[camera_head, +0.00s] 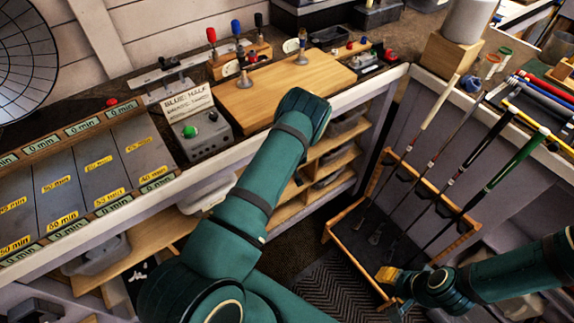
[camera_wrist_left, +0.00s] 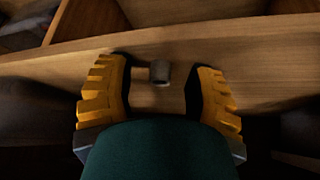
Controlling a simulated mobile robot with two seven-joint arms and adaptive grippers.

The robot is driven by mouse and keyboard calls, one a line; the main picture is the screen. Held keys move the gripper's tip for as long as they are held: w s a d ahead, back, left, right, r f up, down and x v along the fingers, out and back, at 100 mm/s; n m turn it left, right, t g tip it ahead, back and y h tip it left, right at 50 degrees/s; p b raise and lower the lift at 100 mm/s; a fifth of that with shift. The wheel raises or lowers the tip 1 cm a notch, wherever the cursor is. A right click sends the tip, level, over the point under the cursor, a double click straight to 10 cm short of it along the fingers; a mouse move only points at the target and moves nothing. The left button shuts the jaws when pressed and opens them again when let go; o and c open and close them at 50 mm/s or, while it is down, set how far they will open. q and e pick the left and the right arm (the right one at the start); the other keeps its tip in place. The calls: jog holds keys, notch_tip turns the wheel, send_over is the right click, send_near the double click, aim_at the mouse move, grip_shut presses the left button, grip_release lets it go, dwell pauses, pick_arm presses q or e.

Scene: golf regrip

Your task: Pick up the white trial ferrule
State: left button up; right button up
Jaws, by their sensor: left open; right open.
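In the left wrist view my left gripper (camera_wrist_left: 161,80) is open, its yellow fingers spread to either side of a small short cylinder (camera_wrist_left: 159,71). The cylinder looks grey in the shade by a pale wooden edge and touches neither finger. I cannot tell whether it is the white trial ferrule. In the head view my left arm reaches to the bench's front edge and hides its own fingers. My right gripper (camera_head: 388,276), with yellow fingers, is open at the lower right by the club rack, with nothing seen in it.
A wooden board (camera_head: 285,90) lies on the bench beside a grey control box (camera_head: 200,130). Open wooden shelves (camera_head: 325,160) run under the bench. The club rack (camera_head: 365,215) with several golf clubs stands to the right. A timer panel (camera_head: 80,185) lies left.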

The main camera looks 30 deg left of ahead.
pick_arm(q)
jog(key=shift+c, duration=0.3)
jog(key=c, duration=0.7)
jog(key=shift+r, duration=0.1)
